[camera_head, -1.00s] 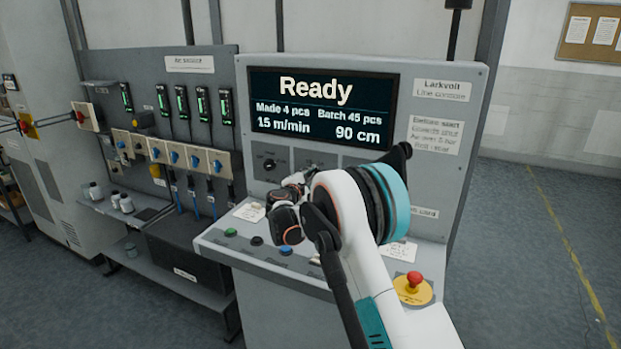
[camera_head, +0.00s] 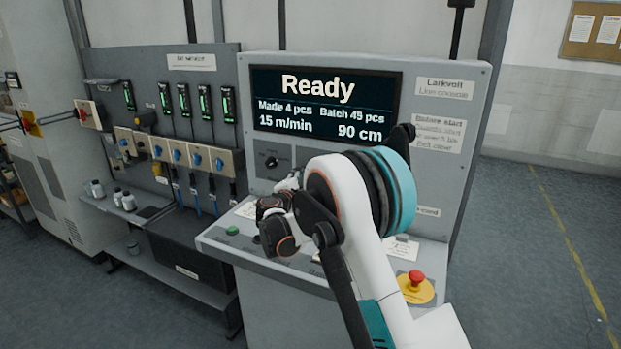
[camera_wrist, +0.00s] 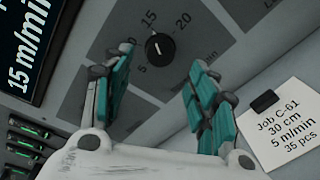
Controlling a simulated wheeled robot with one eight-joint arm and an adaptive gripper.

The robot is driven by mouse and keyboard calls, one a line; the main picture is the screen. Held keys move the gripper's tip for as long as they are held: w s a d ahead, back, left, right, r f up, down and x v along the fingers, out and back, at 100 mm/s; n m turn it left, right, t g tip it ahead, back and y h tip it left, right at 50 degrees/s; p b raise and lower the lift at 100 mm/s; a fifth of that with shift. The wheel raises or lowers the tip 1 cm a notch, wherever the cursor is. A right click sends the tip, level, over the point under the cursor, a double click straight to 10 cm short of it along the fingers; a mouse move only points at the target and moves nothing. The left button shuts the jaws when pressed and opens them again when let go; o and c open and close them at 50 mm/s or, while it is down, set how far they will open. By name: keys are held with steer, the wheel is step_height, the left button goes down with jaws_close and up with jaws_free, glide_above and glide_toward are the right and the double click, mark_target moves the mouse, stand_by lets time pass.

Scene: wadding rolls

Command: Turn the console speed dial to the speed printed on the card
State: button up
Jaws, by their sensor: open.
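In the wrist view, a round black dial (camera_wrist: 159,47) with a white pointer line sits on a dark panel marked 5, 15 and 20. The pointer lies roughly toward the 15. My gripper (camera_wrist: 163,62) is open, its two teal-padded fingers apart and empty, with the dial showing between and beyond their tips. A white card (camera_wrist: 284,128) at the right reads Job C-61, 30 cm, 5 m/min, 35 pcs. In the head view, my arm hides this dial, and my gripper (camera_head: 274,218) is before the console (camera_head: 440,200).
The console screen (camera_head: 325,103) reads Ready, 15 m/min, 90 cm. A green button (camera_head: 232,231) and a red mushroom button (camera_head: 416,277) are on the sloped desk. An air panel (camera_head: 185,90) stands to the left.

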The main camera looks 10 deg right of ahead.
steer(key=v, duration=0.6)
steer(key=s+d+r+m+g+y, duration=0.1)
steer(key=s+d+r+m+g, duration=0.15)
steer(key=s, duration=0.45)
steer(key=s+d+r+m+g+y, duration=0.1)
steer(key=s+d+r+m, duration=0.25)
steer(key=s, duration=0.35)
steer(key=s+d+r+m+g+y, duration=0.1)
steer(key=s+d+r+m, duration=0.2)
steer(key=s, duration=0.4)
steer(key=s+a+f+m+y, duration=0.1)
steer(key=s+f+m+y, duration=0.1)
steer(key=s, duration=0.8)
steer(key=s+f+m+g+y, duration=0.1)
steer(key=s+f+m+y, duration=0.1)
steer(key=s, duration=0.8)
steer(key=s+a+f+m+g+y, duration=0.1)
steer(key=s+f+m+y, duration=0.1)
steer(key=s, duration=0.7)
steer(key=shift+s+a+f+m, duration=0.3)
steer(key=shift+s+f+m, duration=0.15)
steer(key=shift+m, duration=0.35)
